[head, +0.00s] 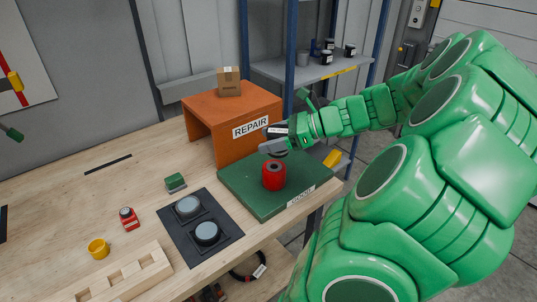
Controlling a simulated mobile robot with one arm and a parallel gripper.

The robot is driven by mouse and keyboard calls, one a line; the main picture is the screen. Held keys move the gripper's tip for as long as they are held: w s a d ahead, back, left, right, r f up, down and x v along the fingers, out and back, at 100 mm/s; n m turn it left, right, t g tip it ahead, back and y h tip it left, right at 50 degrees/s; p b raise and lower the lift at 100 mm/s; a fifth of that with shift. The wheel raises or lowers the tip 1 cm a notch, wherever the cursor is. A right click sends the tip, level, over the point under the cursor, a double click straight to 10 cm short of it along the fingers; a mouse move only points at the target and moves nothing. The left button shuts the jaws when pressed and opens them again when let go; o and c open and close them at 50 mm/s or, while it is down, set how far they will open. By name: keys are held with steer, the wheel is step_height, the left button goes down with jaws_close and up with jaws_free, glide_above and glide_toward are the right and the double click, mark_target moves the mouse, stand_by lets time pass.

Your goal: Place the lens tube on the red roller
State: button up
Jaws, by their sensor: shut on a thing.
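The red roller (273,176) stands upright on a green mat (245,187) labelled GOOD, with a dark hole in its top. My gripper (272,148) is just above the roller, slightly toward the back, with a small visible gap. It is shut on a small dark and grey thing, which I take to be the lens tube; the fingers and the thing blend together, so its outline and tilt are hard to make out. No other lens tube is clearly recognisable on the table.
An orange stand (205,110) labelled REPAIR is close behind the gripper, with a cardboard box (229,81) on top. A black tray (222,246) with two round grey pieces lies left of the mat. A green block (175,183), red item (129,219) and yellow cup (98,249) stand farther left.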

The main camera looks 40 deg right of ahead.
steer(key=shift+w+d+f, duration=0.4)
steer(key=shift+w+f, duration=0.3)
steer(key=shift+f, duration=0.35)
steer(key=shift+w+d+f, duration=0.45)
steer(key=shift+w+f, duration=0.25)
steer(key=shift+f, duration=0.3)
steer(key=shift+w+d+f, duration=0.4)
steer(key=shift+w+f, duration=0.3)
steer(key=shift+f, duration=1.75)
steer(key=o, duration=1.2)
steer(key=shift+f, duration=0.1)
steer(key=shift+o, duration=0.2)
steer(key=v, duration=1.2)
